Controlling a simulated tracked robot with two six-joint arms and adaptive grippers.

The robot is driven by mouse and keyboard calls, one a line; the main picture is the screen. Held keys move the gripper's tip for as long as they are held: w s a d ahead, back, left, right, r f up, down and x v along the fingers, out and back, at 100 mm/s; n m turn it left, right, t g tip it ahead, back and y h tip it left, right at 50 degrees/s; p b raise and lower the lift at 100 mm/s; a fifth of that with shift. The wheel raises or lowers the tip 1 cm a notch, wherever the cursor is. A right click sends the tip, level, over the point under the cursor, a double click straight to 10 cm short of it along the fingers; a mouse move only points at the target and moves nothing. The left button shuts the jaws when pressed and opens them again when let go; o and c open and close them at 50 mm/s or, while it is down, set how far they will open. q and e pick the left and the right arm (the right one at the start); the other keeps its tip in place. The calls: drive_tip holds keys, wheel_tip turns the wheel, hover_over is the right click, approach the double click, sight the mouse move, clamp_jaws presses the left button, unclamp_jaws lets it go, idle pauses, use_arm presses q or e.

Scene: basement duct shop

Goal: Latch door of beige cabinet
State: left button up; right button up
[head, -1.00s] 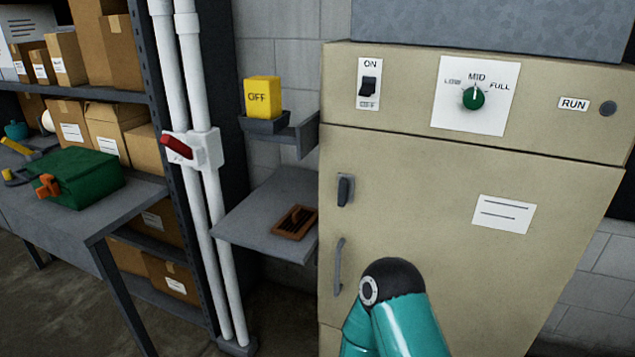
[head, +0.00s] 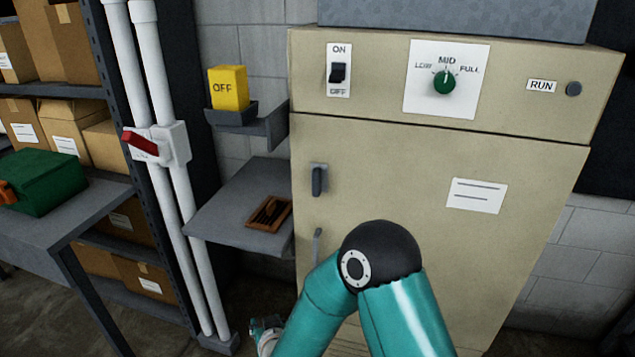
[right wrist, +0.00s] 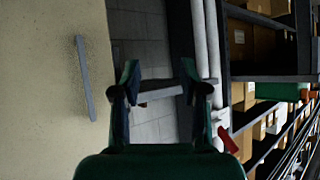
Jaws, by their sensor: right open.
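The beige cabinet (head: 400,215) stands at the right of the head view, its door looking shut and flush. The door's dark latch lever (head: 317,181) points upright on a small grey plate near the left edge. A grey pull handle (head: 316,246) sits below it, partly hidden by my right arm; it also shows in the right wrist view (right wrist: 84,78). My right gripper (right wrist: 160,78) is open and empty, beside the cabinet front and apart from the pull handle. In the head view my right arm hides the lower door. My left gripper is out of view.
A grey side shelf (head: 225,215) with a brown slotted object (head: 268,213) stands left of the cabinet. Above it is a yellow OFF block (head: 228,88) in a holder. White pipes with a red lever (head: 140,144) and a bench with a green box (head: 42,182) lie further left.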

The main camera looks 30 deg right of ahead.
drive_tip(key=w+d+r+m+t+h, duration=0.1)
drive_tip(key=w+d+r+h, duration=0.15)
drive_tip(key=r, duration=0.55)
drive_tip(key=w+d+r+m+t+h, duration=0.15)
drive_tip(key=r+h, duration=0.25)
drive_tip(key=r, duration=0.4)
drive_tip(key=m+g+h, duration=0.2)
drive_tip(key=m+h, duration=0.2)
drive_tip(key=h, duration=0.1)
approach(315, 184)
drive_tip(key=p+x, duration=0.5)
drive_tip(key=x, duration=0.3)
drive_tip(key=shift+w+d+r, duration=0.15)
drive_tip(key=shift+w+d, duration=0.1)
drive_tip(key=shift+w+d+n, duration=0.25)
drive_tip(key=shift+w+d, duration=0.15)
drive_tip(key=shift+d, duration=0.05)
